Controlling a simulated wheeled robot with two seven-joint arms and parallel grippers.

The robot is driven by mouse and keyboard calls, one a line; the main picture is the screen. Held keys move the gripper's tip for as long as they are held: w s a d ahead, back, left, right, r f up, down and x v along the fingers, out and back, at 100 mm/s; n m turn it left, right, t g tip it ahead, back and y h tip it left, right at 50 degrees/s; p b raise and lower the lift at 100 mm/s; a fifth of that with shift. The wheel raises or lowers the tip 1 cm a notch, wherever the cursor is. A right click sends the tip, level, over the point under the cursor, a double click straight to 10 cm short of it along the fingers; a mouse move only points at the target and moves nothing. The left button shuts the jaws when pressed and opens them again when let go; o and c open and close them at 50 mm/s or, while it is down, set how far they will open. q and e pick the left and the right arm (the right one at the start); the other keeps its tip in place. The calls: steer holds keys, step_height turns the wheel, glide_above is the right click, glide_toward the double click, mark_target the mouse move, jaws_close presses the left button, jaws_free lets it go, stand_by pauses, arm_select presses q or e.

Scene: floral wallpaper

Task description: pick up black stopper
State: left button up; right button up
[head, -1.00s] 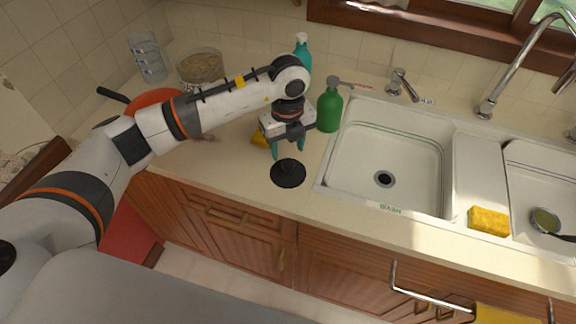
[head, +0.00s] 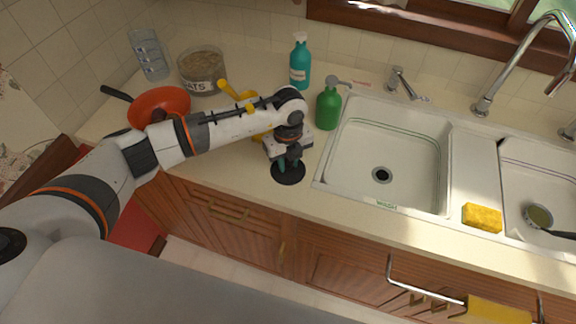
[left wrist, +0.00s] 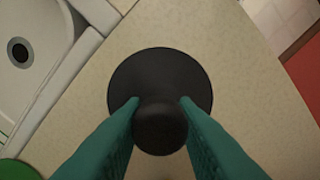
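The black stopper (head: 288,177) is a flat round disc with a raised knob. It lies on the counter to the left of the left sink basin. My left gripper (head: 288,162) points down over it. In the left wrist view, the stopper's disc (left wrist: 160,67) lies below the green fingers (left wrist: 160,103). The two fingertips press against opposite sides of the round knob (left wrist: 160,128), with no clear gap. The disc looks flat on the counter, and I see no lift. My right gripper is not in view.
A red pan (head: 160,100) and oats container (head: 202,72) stand left. The sink (head: 385,150) is to the right. The counter's front edge is near.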

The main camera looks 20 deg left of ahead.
arm_select(q)
steer(key=c, duration=0.4)
